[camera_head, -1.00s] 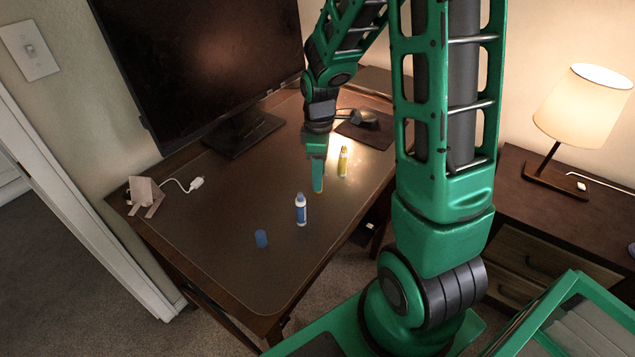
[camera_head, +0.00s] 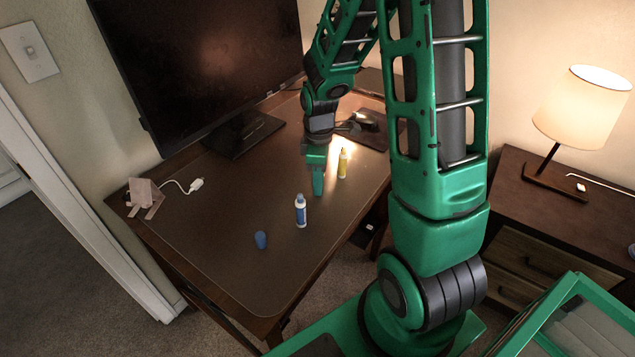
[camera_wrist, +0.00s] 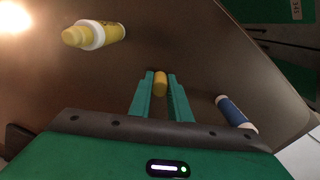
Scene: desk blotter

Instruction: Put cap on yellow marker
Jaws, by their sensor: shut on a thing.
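The yellow marker (camera_head: 343,164) stands upright and uncapped on the desk blotter (camera_head: 235,225), just right of my gripper (camera_head: 318,183) in the head view. In the wrist view the yellow marker (camera_wrist: 100,34) is at upper left, its white collar and yellow tip showing. My gripper (camera_wrist: 160,86) is shut on the yellow cap (camera_wrist: 160,80), held between the fingertips. The cap is apart from the marker. The fingers hide the cap in the head view.
A blue marker (camera_head: 301,212) stands in front of my gripper; it also shows in the wrist view (camera_wrist: 236,114). A blue cap (camera_head: 261,240) is nearer the blotter's front edge. A monitor (camera_head: 200,70) stands at the back left. The blotter's left middle is clear.

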